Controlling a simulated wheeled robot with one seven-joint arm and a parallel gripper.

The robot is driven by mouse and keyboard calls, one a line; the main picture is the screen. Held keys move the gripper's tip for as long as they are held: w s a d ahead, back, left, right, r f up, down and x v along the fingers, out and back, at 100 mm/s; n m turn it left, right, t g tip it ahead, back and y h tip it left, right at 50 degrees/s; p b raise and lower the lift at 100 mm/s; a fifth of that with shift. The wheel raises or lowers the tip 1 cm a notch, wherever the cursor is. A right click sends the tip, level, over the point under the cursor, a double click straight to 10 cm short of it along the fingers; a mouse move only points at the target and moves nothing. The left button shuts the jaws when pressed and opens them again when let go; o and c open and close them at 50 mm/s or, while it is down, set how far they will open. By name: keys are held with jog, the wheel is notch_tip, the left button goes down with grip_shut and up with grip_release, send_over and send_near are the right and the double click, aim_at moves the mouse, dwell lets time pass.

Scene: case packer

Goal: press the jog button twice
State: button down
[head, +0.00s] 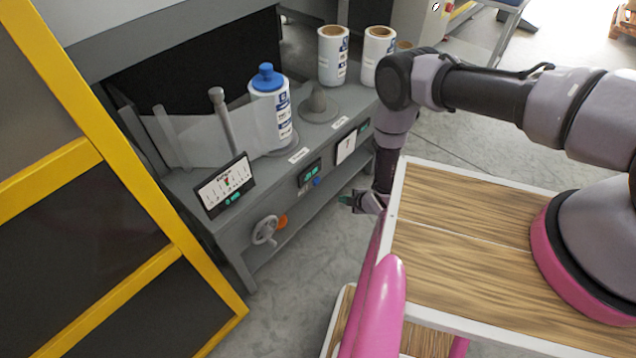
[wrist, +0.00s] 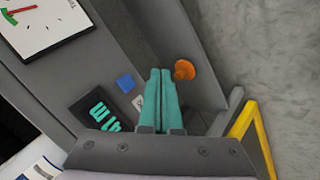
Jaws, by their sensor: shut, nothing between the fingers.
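My gripper (head: 346,199) is shut and empty, in front of the machine, to the right of the button in the head view.
An orange knob (wrist: 184,70) is just right of my fingertips in the wrist view. A grey handwheel (head: 265,231) is beside it. A yellow-framed guard (head: 120,170) stands at left. A blue-capped bottle (head: 270,105) stands on top.

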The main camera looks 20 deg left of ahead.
aim_at(316, 181)
jog(key=shift+s+d, duration=0.15)
jog(key=shift+d, duration=0.05)
jog(key=shift+a, duration=0.1)
jog(key=w+a, duration=0.3)
jog(key=a, duration=0.5)
jog(key=shift+w, duration=0.2)
dwell(2.0)
jog(key=shift+w+a, duration=0.15)
jog(key=shift+a, duration=0.2)
jog(key=shift+w+a, duration=0.2)
jog(key=shift+a, duration=0.25)
dwell(0.8)
jog(key=shift+s+d, duration=0.35)
jog(key=shift+d, duration=0.45)
